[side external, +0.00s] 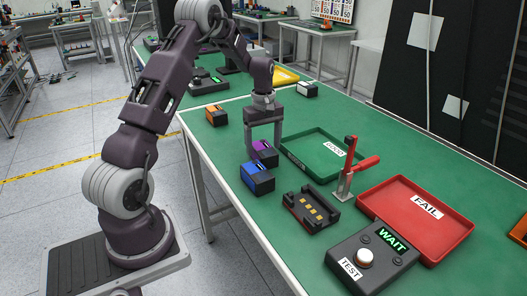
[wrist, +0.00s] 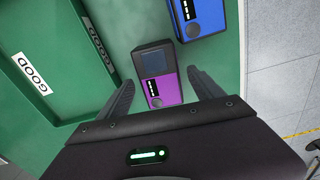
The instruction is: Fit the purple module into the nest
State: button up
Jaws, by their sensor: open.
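The purple module (side external: 264,147) stands on the green table, its dark part and purple part both visible in the wrist view (wrist: 162,90). My gripper (side external: 264,154) is open, with its fingers down on either side of the purple module; in the wrist view the fingertips (wrist: 161,80) flank it with gaps visible. The nest (side external: 311,209) is a black cradle with yellow contact pads, empty, to the right and nearer the camera. A clamp with a red handle (side external: 364,164) stands behind the nest.
A blue module (side external: 257,180) sits close to the purple one, also in the wrist view (wrist: 197,15). The green GOOD tray (side external: 296,163) lies beside my gripper. A red FAIL tray (side external: 447,238) and a test box showing WAIT (side external: 345,250) are right. An orange module (side external: 216,116) stands farther back.

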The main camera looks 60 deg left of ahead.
aim_at(263, 147)
jog(key=r, duration=0.3)
jog(key=shift+a+r, duration=0.1)
jog(key=shift+a, duration=0.1)
jog(key=shift+m, duration=0.6)
jog(key=d+r, duration=0.2)
jog(key=r, duration=0.2)
jog(key=shift+s+d+r, duration=0.1)
jog(key=shift+d+r, duration=0.15)
jog(key=shift+d, duration=0.15)
jog(key=s+d+r+m+t, duration=0.2)
jog(key=s+d+r+m, duration=0.25)
jog(key=d+r, duration=0.55)
jog(key=s+d+r+m+t, duration=0.1)
jog(key=s+d+r+m, duration=0.1)
jog(key=s+d+m, duration=0.2)
jog(key=s+d+r+m+t, duration=0.1)
jog(key=s+d+r+m, duration=0.2)
jog(key=s+d, duration=0.5)
jog(key=shift+s+d+m+t, duration=0.15)
jog(key=shift+s+m+t, duration=0.3)
jog(key=shift+s, duration=0.75)
jog(key=shift+o, duration=0.4)
jog(key=s+d+f+m, duration=0.1)
jog(key=s+d+m, duration=0.1)
jog(key=s, duration=0.4)
jog(key=shift+f+m+t, duration=0.35)
jog(key=shift+m, duration=0.35)
jog(key=shift+d, duration=0.1)
